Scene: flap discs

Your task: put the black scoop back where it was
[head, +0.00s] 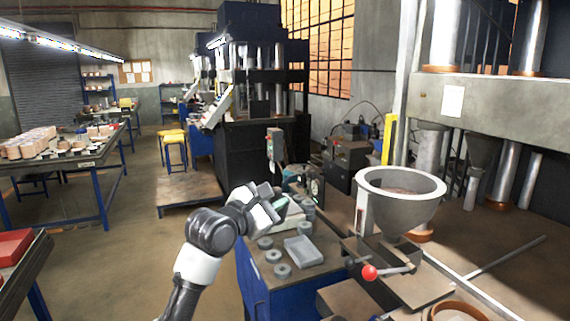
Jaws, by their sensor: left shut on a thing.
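My left gripper (268,207) is above the back left part of a blue workbench (258,284). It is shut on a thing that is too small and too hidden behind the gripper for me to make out. I cannot clearly pick out a black scoop anywhere in view. My right gripper is not in view.
On the bench are a grey tray (303,251) and several grey discs (282,271). A large funnel-shaped hopper (400,205) and a red-knobbed lever (370,272) stand to the right. A grey press (500,108) fills the right side.

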